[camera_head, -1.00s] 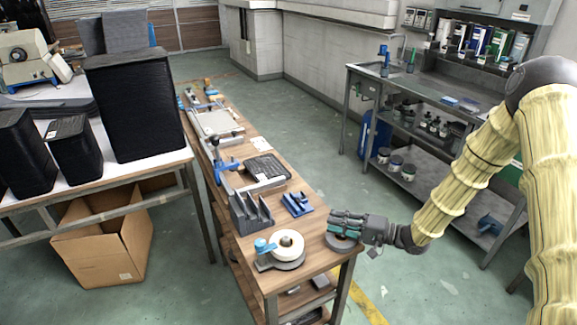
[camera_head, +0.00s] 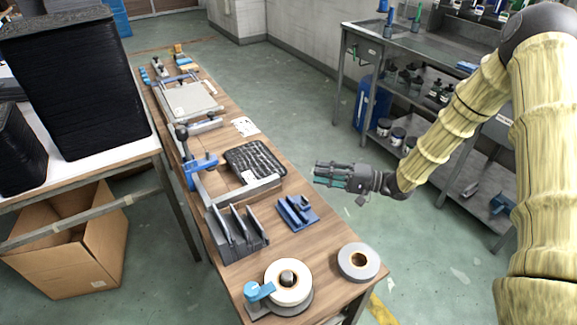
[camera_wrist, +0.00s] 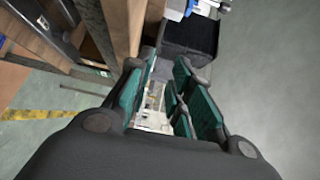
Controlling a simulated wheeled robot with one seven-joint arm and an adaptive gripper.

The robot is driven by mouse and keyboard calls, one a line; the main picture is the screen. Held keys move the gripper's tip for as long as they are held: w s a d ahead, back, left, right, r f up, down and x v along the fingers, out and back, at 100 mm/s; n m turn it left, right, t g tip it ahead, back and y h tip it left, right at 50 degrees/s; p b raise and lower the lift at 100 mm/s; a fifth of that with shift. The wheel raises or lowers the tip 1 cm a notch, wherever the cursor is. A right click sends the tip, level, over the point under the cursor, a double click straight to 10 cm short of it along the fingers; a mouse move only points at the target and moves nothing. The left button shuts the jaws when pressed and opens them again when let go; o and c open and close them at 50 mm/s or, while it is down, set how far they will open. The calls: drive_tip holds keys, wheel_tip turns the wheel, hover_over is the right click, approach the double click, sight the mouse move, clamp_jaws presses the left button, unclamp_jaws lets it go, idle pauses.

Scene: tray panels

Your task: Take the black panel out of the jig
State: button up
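The black panel (camera_head: 262,158), a dark ribbed tray shape, lies flat on the wooden bench in the head view. The jig's grey bars (camera_head: 250,194) run along its near and left sides, with a blue clamp (camera_head: 199,166) at its left. A small white label shows near the panel's near edge. My gripper (camera_head: 318,174) is to the right of the panel, apart from it, around the bench's right edge, fingers pointing left. In the wrist view my gripper (camera_wrist: 168,75) has its teal-padded fingers apart with nothing between them. I cannot make out the panel there.
A blue block (camera_head: 297,212), a grey slotted rack (camera_head: 236,232), a tape dispenser (camera_head: 287,285) and a grey roll (camera_head: 358,261) stand on the near bench. A second fixture (camera_head: 190,100) lies farther back. A tall black stack (camera_head: 75,80) stands on the left table. Floor right of the bench is clear.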

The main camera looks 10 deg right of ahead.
sight(294, 177)
drive_tip(key=b+x, duration=0.1)
drive_tip(key=x, duration=0.2)
drive_tip(key=b+x, duration=0.1)
drive_tip(key=x, duration=0.2)
drive_tip(key=shift+w+a+f, duration=0.2)
drive_tip(key=shift+w, duration=0.05)
drive_tip(key=shift+x, duration=1.25)
drive_tip(key=shift+c, duration=0.5)
clamp_jaws()
